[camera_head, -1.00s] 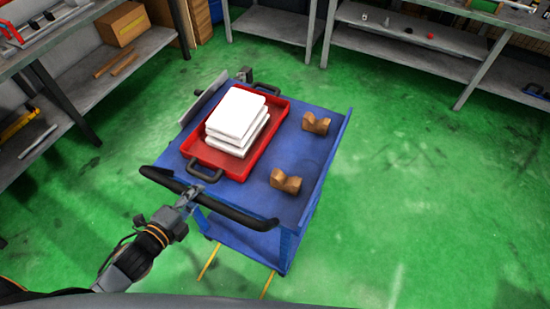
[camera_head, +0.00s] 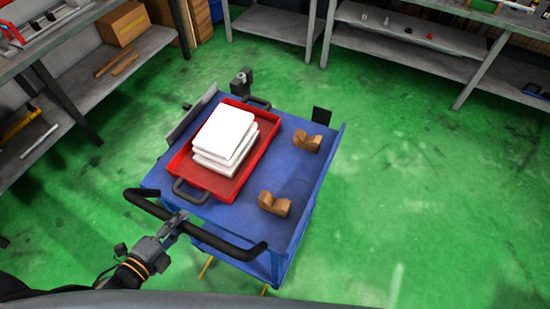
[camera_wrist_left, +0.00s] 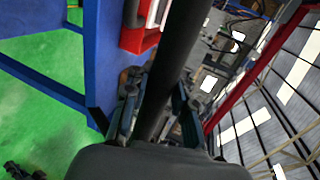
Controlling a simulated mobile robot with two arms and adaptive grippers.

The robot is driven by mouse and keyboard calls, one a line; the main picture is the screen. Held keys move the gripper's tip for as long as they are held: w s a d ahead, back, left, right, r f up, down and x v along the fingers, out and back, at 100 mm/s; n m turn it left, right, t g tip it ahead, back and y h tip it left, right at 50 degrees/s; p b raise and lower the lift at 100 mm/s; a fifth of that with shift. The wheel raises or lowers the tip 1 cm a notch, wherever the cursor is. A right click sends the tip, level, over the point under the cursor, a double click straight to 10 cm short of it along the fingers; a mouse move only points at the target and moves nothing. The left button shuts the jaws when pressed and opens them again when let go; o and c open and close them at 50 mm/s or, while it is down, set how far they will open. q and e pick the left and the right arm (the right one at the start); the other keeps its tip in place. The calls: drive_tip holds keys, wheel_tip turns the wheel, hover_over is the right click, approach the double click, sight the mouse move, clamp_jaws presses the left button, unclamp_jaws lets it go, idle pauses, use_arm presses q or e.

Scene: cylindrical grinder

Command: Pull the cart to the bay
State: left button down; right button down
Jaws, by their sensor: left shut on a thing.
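The blue cart (camera_head: 235,224) stands on the green floor in the middle of the head view. Its black push handle (camera_head: 222,243) faces me along the near side. My left gripper (camera_head: 178,222) is shut on this handle near its middle. In the left wrist view the dark handle bar (camera_wrist_left: 180,65) runs between the two fingers of the left gripper (camera_wrist_left: 155,115). A red tray (camera_head: 255,164) with stacked white blocks (camera_head: 223,134) lies on the cart top. Two brown V-shaped blocks (camera_head: 274,204) (camera_head: 307,142) sit at its right. My right gripper is in neither view.
Yellow lines (camera_head: 206,267) on the floor show under the cart's near edge. A grey shelf (camera_head: 70,80) with a cardboard box (camera_head: 124,24) stands at the left. More shelving (camera_head: 400,50) runs along the back right. The green floor to the right is open.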

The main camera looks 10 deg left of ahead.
use_arm(q)
drive_tip(key=s+a+p, duration=0.1)
drive_tip(key=s+a, duration=0.3)
drive_tip(key=s, duration=0.7)
drive_tip(key=shift+s+p, duration=0.15)
drive_tip(key=shift+p, duration=0.2)
drive_tip(key=c, duration=2)
unclamp_jaws()
drive_tip(key=o, duration=1.1)
